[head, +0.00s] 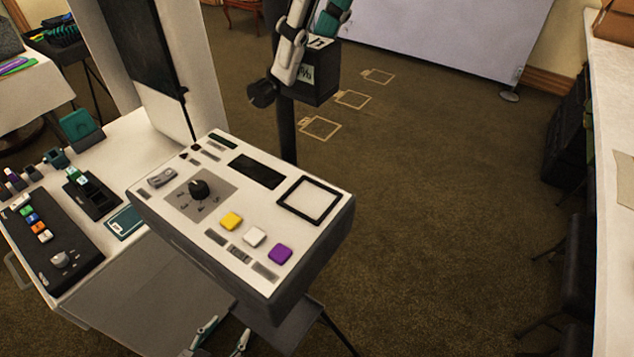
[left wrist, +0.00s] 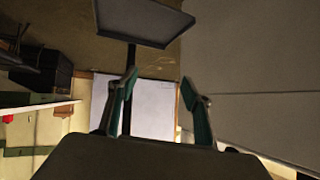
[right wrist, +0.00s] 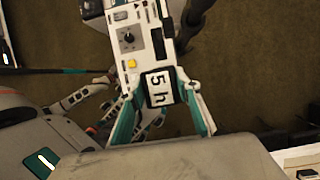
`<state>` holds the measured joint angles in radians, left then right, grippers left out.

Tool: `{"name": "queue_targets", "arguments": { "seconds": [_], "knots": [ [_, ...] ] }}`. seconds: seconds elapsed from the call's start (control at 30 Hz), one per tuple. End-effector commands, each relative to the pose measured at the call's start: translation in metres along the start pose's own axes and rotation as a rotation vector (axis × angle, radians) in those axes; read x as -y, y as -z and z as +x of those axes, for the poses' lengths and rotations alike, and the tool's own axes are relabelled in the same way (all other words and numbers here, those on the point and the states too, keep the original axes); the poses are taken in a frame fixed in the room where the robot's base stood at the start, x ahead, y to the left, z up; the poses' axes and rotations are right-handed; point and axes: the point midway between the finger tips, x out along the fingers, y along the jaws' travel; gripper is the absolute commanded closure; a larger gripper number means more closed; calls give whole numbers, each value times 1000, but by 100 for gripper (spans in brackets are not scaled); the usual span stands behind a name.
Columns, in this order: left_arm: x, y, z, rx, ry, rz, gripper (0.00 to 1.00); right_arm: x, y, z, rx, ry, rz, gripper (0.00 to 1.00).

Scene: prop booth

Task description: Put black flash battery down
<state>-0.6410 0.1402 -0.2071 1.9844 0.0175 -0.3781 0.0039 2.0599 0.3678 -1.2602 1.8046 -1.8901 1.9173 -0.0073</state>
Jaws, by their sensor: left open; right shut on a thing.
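The black flash battery (head: 318,90) is a black box with white labels, held in the air beyond the back right of the white console (head: 215,152) in the head view. My right gripper (head: 309,42) is shut on it. In the right wrist view the battery (right wrist: 160,88) shows a "5 h" label between the fingers of my right gripper (right wrist: 165,108) and hides part of the console. The console top has a black-edged square (head: 284,203). My left gripper (head: 222,340) is low in front of the console; it is open and empty in the left wrist view (left wrist: 160,95).
A white table (head: 135,135) at left holds a dark button panel (head: 75,255) and a black slotted tray (head: 106,209). A dark post stands behind the console. Taped outlines (head: 320,127) mark the open carpet. A long light counter (head: 612,110) runs along the right.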

Motion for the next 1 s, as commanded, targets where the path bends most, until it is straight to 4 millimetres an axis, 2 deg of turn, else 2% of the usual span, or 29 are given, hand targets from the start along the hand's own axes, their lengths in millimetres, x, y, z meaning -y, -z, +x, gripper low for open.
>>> {"name": "queue_targets", "arguments": {
  "seconds": [0.1, 0.5, 0.63, 0.87, 1.0],
  "knots": [
    [0, -3, 2, 1, 1, 3, 50, 0, 12, 27, -5, -5, -1, 98],
    [2, -7, 6, 1, 5, 11, 50, 0, 48, 113, -4, -5, 0, 98],
    [2, -8, 6, 1, 6, 12, 50, 0, 54, 129, -1, -4, 0, 98],
    [2, -8, 6, 1, 6, 12, 50, 0, 60, 142, -2, -3, 0, 98],
    [1, -10, 7, 3, 6, 13, 50, 0, 68, 161, -4, -5, 0, 98]
  ]
}}
